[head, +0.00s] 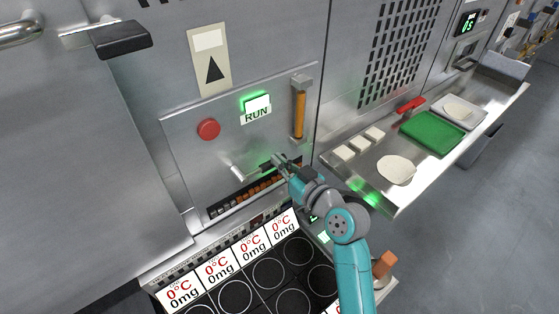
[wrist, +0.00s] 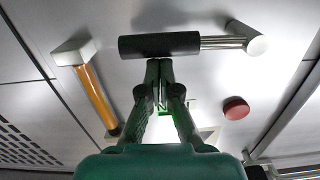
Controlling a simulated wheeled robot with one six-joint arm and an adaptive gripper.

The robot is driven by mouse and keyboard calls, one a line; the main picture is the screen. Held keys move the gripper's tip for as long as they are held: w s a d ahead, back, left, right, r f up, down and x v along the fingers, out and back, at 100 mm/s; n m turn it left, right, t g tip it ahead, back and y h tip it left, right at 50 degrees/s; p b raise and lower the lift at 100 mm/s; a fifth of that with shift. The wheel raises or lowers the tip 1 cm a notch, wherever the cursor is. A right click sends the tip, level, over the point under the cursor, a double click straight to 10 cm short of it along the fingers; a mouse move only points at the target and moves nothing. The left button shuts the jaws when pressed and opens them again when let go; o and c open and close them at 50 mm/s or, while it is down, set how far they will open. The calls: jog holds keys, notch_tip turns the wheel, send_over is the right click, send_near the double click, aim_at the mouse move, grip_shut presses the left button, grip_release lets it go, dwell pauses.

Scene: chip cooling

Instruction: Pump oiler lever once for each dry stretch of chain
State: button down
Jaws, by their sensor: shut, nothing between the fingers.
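The oiler lever is a silver rod with a black grip (wrist: 158,45), running from a round silver pivot (wrist: 257,44) in the wrist view. In the head view the lever (head: 241,173) sticks out sideways on the steel panel, its grip end partly hidden by my gripper. My gripper (head: 277,161) is shut and empty. Its closed fingertips (wrist: 159,64) are right at the black grip; I cannot tell if they touch it. The chain (head: 250,194) shows in a slot below the lever, with dark links at left and several orange-brown ones further right.
A red button (head: 208,129), a lit green RUN sign (head: 256,105) and an amber sight tube (head: 299,115) are on the panel. Below are dark plates with round rings (head: 268,272) and 0°C, 0mg displays (head: 222,267). A steel shelf (head: 342,185) with a green tray (head: 432,132) is at right.

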notch_tip(320, 180, down, 7)
jog(key=m, duration=0.6)
jog(key=shift+s+a+r, duration=0.15)
jog(key=shift+s+a, duration=0.1)
jog(key=shift+a, duration=0.05)
dwell(0.4)
